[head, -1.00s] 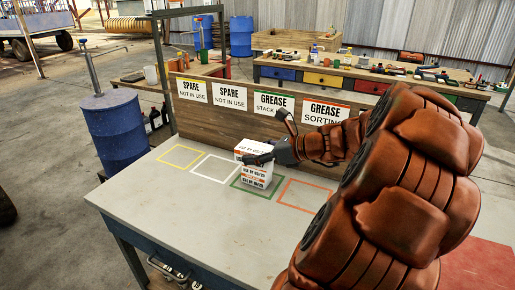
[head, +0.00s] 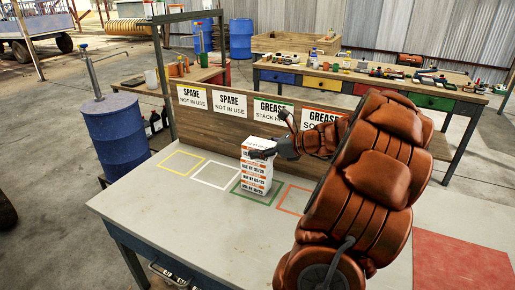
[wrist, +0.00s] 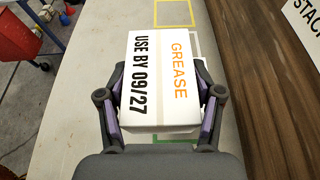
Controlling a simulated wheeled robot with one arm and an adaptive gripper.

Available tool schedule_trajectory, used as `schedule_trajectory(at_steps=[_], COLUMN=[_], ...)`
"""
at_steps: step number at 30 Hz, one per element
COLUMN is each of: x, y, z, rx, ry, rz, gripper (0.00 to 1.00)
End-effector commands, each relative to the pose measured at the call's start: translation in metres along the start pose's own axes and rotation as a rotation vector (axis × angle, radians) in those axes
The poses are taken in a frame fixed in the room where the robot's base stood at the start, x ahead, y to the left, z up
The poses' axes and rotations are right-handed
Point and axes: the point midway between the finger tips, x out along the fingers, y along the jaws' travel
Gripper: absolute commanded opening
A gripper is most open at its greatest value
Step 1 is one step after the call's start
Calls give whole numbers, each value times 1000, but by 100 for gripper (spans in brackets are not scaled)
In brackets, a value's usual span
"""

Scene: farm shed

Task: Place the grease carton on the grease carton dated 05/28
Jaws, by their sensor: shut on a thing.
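My gripper (head: 275,153) is shut on a white grease carton. In the wrist view the carton (wrist: 160,85) fills the space between my fingers and reads "USE BY 09/27". In the head view the held carton (head: 262,144) is at the top of a column of white cartons with orange bands (head: 257,178), standing inside the green outline (head: 235,187). Several use-by lines show on the column, one apparently reading 05/28, but the print is small. My finger partly covers the top, and I cannot tell whether the held carton touches the one below.
A board with signs (head: 230,105) stands behind the column; the green-edged one reads "GREASE STACK". Yellow (head: 182,165), white (head: 215,176) and orange (head: 293,199) outlines look empty, the orange partly hidden by my arm. The table front (head: 190,230) is clear. A blue barrel (head: 115,130) stands left.

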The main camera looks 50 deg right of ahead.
Motion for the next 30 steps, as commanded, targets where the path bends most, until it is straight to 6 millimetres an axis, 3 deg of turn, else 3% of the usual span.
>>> schedule_trajectory(at_steps=[9, 18, 24, 30], x=[24, 35, 44, 48], y=[-34, -46, -45, -45], z=[7, 8, -16, -24], rx=[0, 2, 3, -1], ry=[1, 0, 0, 0], rz=[-1, 2, 1, 0], gripper=[27, 27, 27, 27])
